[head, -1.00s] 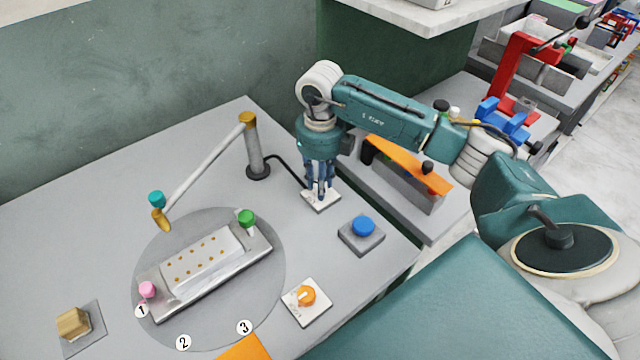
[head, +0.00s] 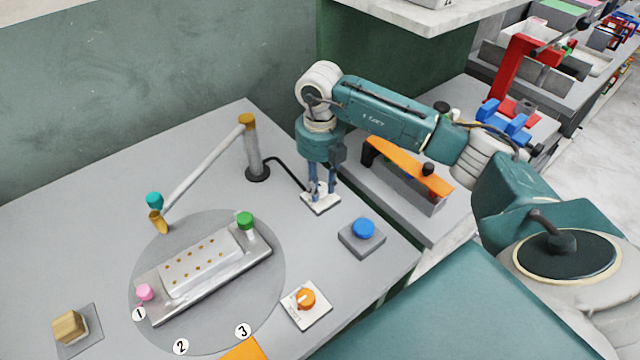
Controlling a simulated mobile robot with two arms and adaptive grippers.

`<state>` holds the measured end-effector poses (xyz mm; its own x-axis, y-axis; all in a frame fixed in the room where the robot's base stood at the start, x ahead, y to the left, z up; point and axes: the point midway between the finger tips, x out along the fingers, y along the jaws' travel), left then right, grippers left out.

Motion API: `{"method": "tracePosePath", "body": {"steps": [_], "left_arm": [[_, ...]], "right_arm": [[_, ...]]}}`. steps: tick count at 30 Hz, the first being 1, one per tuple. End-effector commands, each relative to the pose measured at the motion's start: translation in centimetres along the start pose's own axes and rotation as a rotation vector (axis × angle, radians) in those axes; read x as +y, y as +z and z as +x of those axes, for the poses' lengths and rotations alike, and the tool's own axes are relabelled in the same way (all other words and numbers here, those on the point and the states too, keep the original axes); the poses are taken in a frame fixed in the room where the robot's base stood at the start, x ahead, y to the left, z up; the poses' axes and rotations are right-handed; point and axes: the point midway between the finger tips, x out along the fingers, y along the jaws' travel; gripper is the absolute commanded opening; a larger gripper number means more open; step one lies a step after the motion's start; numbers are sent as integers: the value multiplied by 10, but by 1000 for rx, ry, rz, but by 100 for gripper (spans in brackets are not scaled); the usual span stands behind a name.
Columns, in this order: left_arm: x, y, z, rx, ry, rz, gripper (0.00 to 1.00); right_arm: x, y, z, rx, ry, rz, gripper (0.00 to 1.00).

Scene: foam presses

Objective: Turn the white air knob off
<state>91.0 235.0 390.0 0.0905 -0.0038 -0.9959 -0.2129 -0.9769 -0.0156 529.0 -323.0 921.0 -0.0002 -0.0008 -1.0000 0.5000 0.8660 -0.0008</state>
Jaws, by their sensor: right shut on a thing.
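The white air knob (head: 314,187) sits on a small white plate (head: 321,204) near the back right of the grey table. My right gripper (head: 322,188) points straight down over this plate. Its fingers stand on either side of the knob and are shut on it. The fingers hide part of the knob, so its exact angle is hard to read. My left gripper does not show in the head view.
An orange knob (head: 305,298) on a white plate and a blue button (head: 363,229) stand nearer the front right. A round plate (head: 220,335) carries a metal mould (head: 225,285). A jointed nozzle arm (head: 203,162) rises left of my gripper, with a black hose to the knob's plate.

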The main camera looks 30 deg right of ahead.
Motion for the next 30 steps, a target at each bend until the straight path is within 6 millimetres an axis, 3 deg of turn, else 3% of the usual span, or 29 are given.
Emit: {"method": "tracePosePath", "body": {"steps": [10,11,13,23,30], "left_arm": [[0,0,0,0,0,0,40],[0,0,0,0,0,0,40],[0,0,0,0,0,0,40],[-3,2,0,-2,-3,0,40],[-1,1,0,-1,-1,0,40]], "right_arm": [[-1,-1,1,5,-3,4,1],[-1,-1,1,5,-3,3,31],[-1,-1,1,5,-3,3,45],[0,0,-2,2,0,2,46],[0,0,-36,-2,2,2,46]]}}
